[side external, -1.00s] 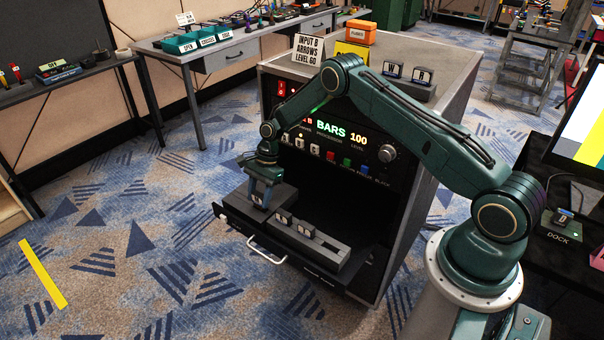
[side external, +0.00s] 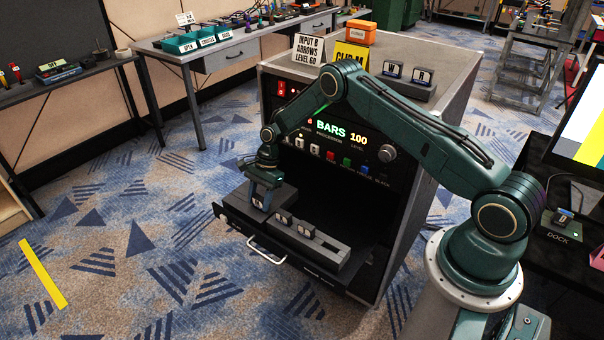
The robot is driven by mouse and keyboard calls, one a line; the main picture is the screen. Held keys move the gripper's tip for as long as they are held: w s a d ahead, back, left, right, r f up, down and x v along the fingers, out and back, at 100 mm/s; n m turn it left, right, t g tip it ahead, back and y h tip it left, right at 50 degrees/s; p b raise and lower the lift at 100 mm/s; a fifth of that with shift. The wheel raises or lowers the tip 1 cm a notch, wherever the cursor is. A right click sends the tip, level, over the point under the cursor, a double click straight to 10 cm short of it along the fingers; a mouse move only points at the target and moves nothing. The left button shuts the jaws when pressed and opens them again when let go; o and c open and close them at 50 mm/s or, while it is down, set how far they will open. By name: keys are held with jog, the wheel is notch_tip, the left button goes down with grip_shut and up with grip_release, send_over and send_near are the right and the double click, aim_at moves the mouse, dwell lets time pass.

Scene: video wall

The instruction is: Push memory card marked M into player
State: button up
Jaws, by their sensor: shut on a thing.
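My gripper (side external: 264,186) points down at the left of the pulled-out drawer (side external: 262,232). It is shut on a small dark card with a pale label (side external: 258,201); I cannot read its letter. The card is at the front of a dark grey box (side external: 284,193) in the drawer, which may be the player. The gripper hides part of both, and I cannot tell how deep the card sits. Two more labelled cards (side external: 284,217) and (side external: 305,229) stand in a long grey holder (side external: 328,247) to the right.
The rack cabinet (side external: 425,150) rises behind the drawer, its lit panel (side external: 330,130) reading BARS and 100. On top stand a partly covered yellow sign (side external: 351,54), a white sign (side external: 307,49), an orange box (side external: 361,33) and two cards (side external: 393,69) and (side external: 422,76). Carpet in front is clear.

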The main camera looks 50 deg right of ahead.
jog(key=shift+f, duration=0.25)
jog(key=o, duration=1.7)
jog(key=shift+c, duration=0.2)
jog(key=shift+r, duration=0.1)
jog(key=shift+r, duration=3.4)
